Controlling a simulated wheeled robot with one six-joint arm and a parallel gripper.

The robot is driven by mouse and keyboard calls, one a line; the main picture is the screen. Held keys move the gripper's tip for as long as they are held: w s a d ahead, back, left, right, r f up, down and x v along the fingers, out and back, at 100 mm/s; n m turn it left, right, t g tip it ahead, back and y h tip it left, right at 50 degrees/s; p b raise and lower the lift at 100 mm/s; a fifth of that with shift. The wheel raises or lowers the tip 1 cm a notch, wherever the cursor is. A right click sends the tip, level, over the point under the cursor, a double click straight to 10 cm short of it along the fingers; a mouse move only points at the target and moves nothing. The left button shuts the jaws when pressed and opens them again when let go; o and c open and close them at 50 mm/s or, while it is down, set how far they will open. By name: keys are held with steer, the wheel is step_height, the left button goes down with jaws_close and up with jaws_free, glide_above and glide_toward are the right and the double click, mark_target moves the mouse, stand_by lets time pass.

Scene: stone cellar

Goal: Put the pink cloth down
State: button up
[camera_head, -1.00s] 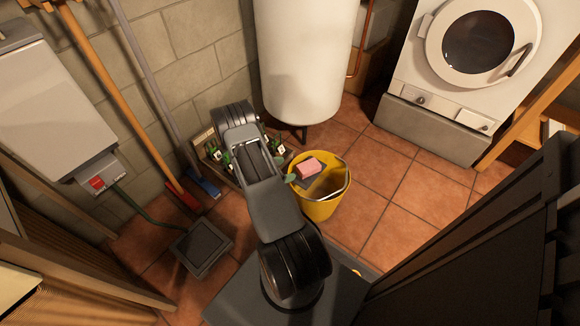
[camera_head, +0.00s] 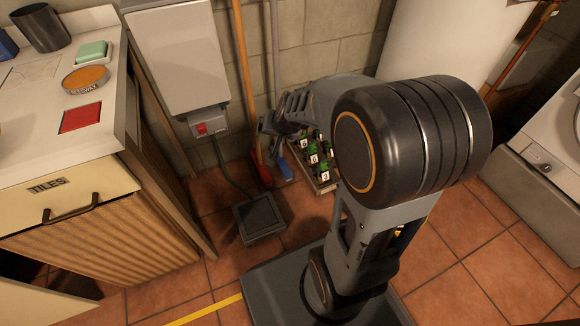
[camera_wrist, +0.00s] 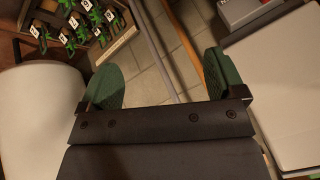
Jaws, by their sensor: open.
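The pink cloth does not show in either current view. My gripper (camera_wrist: 162,78) is open in the wrist view, with its two green finger pads wide apart. No held thing shows between the pads, only the block wall and long handles behind. In the head view my arm reaches toward the back wall, and its end (camera_head: 268,123) is near the handles and the crate. My arm covers much of the floor on the right.
The counter (camera_head: 40,150) at left carries a red square (camera_head: 81,117) and a green block (camera_head: 91,51).

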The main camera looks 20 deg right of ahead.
steer(key=s+a+r+n+g, duration=0.1)
steer(key=s+r+n+g, duration=0.1)
steer(key=s, duration=0.6)
steer(key=s+a+r+n+g, duration=0.1)
steer(key=s+a+n+g, duration=0.1)
steer(key=s, duration=0.6)
steer(key=shift+r+n+h, duration=0.35)
steer(key=shift+n+h, duration=0.05)
steer(key=shift+n, duration=0.3)
steer(key=shift+r, duration=0.15)
steer(key=w+p+v, duration=0.2)
steer(key=p+v, duration=0.9)
steer(key=w+r+p+v, duration=0.1)
steer(key=w+p+v, duration=0.2)
steer(key=p+v, duration=0.9)
steer(key=w+r+p+v, duration=0.1)
steer(key=w+p+v, duration=0.2)
steer(key=p+v, duration=0.8)
steer(key=shift+r+t+p, duration=0.35)
steer(key=shift+r+t, duration=0.05)
steer(key=shift+r, duration=0.3)
steer(key=shift+a, duration=0.1)
